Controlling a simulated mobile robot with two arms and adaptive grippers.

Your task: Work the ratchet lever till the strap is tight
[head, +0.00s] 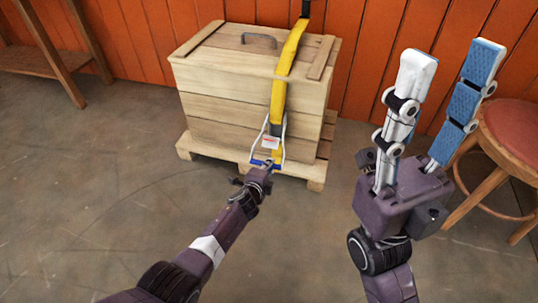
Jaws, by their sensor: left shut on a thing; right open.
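A wooden crate (225,103) stands on a pallet against the wall. A yellow strap (288,62) runs over its lid and down its front. At the strap's lower end is the ratchet, a metal frame lever (283,135) with a blue handle bar (257,162). My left gripper (266,166) is shut on the handle bar, low in front of the crate; its fingers are small and partly hidden here. My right gripper (445,78) is open and empty, raised to the right of the crate, with its fingers pointing up.
A wooden pallet (187,150) carries the crate. A stool with a red seat (514,128) stands at the right, behind my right gripper. A wooden table (40,62) stands at the left. An orange panelled wall (385,40) closes the back. The concrete floor at the left is clear.

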